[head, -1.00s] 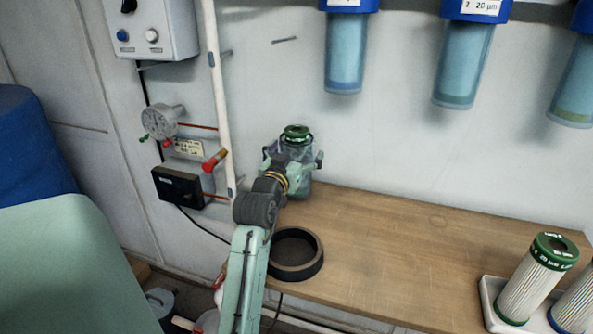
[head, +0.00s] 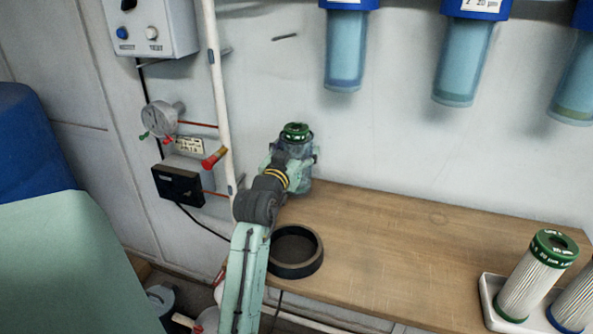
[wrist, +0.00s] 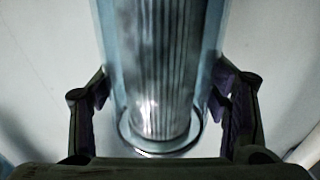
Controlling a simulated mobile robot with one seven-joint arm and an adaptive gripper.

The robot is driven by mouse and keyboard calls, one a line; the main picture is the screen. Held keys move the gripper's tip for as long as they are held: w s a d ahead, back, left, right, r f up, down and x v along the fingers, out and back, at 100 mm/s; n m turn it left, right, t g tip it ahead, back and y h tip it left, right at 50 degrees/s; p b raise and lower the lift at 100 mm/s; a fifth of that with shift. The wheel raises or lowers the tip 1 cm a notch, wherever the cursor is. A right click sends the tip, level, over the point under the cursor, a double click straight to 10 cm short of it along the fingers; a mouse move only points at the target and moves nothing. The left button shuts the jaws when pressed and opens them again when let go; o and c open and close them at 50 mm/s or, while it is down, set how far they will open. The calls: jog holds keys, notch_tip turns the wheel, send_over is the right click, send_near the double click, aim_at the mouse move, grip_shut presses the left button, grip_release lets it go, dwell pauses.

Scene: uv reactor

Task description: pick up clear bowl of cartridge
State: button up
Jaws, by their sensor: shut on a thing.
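The clear bowl (head: 304,178) stands upright at the back left end of the wooden bench, by the wall. A cartridge with a green cap (head: 295,131) is inside it, and the cap shows at the top. My gripper (head: 291,163) is shut on the bowl from the front. In the wrist view, the bowl (wrist: 214,35) lies between the two fingers, with the pale pleated cartridge (wrist: 158,65) seen through its wall. My arm hides part of the bowl, and I cannot tell whether its base touches the bench.
A black ring (head: 320,257) lies on the bench (head: 400,240) in front of the bowl. A white tray (head: 488,300) with pleated cartridges (head: 522,283) is at the right. Blue-topped filter housings (head: 345,50) hang above. A white pipe (head: 217,100) runs close at the left. The mid-bench is clear.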

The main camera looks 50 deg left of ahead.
jog(key=c, duration=0.4)
jog(key=shift+r, duration=0.1)
jog(key=shift+c, duration=0.5)
jog(key=shift+r, duration=0.15)
